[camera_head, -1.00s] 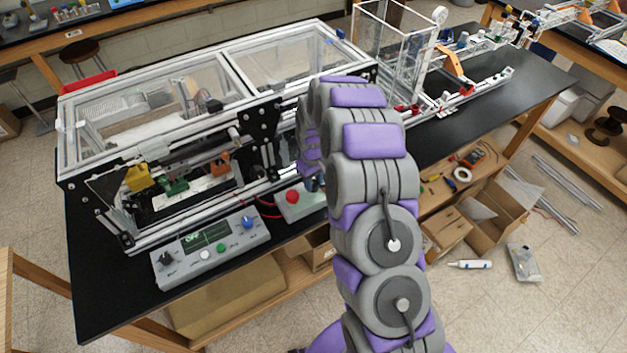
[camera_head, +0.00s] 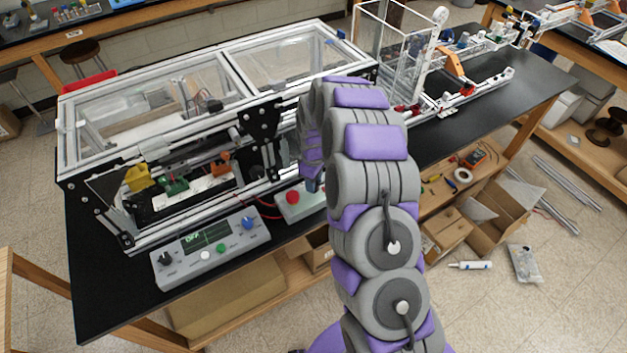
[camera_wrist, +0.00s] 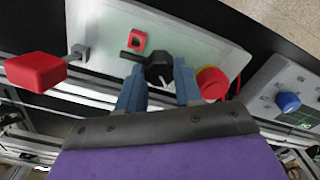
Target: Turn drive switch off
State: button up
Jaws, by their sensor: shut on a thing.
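A black rotary switch knob (camera_wrist: 158,68), likely the drive switch, sits on a pale control box (camera_wrist: 110,22) in the wrist view. The blue fingers of my gripper (camera_wrist: 160,83) are on either side of the knob and closed on it. A small red square piece (camera_wrist: 138,41) is set in the panel just beyond the knob. A round red button (camera_wrist: 211,82) is close to the right finger. In the head view, the box (camera_head: 300,209) with its red button (camera_head: 292,197) shows left of my arm. My arm hides the switch there, and only part of my gripper (camera_head: 312,186) shows.
A red lever-like part (camera_wrist: 36,71) stands at the left in the wrist view. A second control panel (camera_head: 213,250) with a screen and blue knob (camera_head: 248,223) is left of the box. A framed clear enclosure (camera_head: 190,95) stands behind. The black tabletop (camera_head: 110,300) is clear at front left.

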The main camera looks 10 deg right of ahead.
jog(key=o, duration=1)
jog(key=shift+o, duration=0.2)
jog(key=shift+r, duration=0.1)
notch_tip(320, 180, up, 17)
dwell(0.3)
